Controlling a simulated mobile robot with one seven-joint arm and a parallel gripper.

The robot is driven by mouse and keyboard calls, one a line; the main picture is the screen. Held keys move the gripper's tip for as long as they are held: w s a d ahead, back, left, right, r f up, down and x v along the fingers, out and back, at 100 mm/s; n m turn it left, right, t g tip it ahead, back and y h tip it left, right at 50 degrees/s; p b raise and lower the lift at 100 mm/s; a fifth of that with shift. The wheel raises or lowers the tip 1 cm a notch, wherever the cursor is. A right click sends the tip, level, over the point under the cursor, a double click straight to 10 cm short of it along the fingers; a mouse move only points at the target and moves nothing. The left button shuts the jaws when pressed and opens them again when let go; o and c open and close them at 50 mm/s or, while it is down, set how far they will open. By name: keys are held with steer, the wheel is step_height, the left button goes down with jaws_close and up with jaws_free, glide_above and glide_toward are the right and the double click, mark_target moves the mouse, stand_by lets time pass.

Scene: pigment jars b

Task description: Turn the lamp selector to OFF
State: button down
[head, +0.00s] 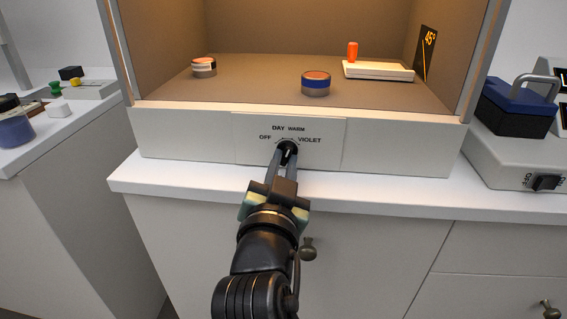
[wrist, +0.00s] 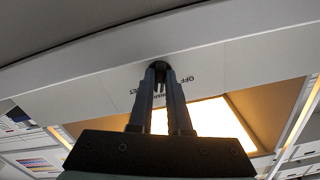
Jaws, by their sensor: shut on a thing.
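The lamp selector (head: 288,146) is a small dark knob on the white front panel of the viewing booth. Labels OFF, DAY, WARM and VIOLET stand around it, with OFF at the left and VIOLET at the right. My gripper (head: 287,152) is shut on the knob, its two fingers on either side of it. In the wrist view the knob (wrist: 159,66) shows between the fingertips (wrist: 160,72). The fingers hide most of the knob, so I cannot tell which label it points to. The booth interior is lit with a warm light.
Inside the booth (head: 153,121) stand a jar with an orange top (head: 316,84), another jar (head: 203,67) and a white block with an orange peg (head: 378,71). A white counter edge (head: 400,191) runs below the panel. A blue handled block (head: 520,104) is at right.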

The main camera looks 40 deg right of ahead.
steer(key=shift+n+p, duration=0.3)
steer(key=n+p, duration=0.2)
steer(key=shift+r+n, duration=0.1)
steer(key=shift+n, duration=0.3)
steer(key=n+p, duration=0.4)
steer(key=shift+s+n, duration=0.1)
steer(key=shift+n, duration=0.2)
steer(key=n+p, duration=0.3)
steer(key=n, duration=0.1)
steer(key=shift+d, duration=0.1)
steer(key=shift+s+n+p, duration=0.1)
steer(key=shift+n+p, duration=1.25)
steer(key=shift+n, duration=0.55)
steer(key=c, duration=0.9)
jaws_free()
steer(key=shift+o, duration=0.2)
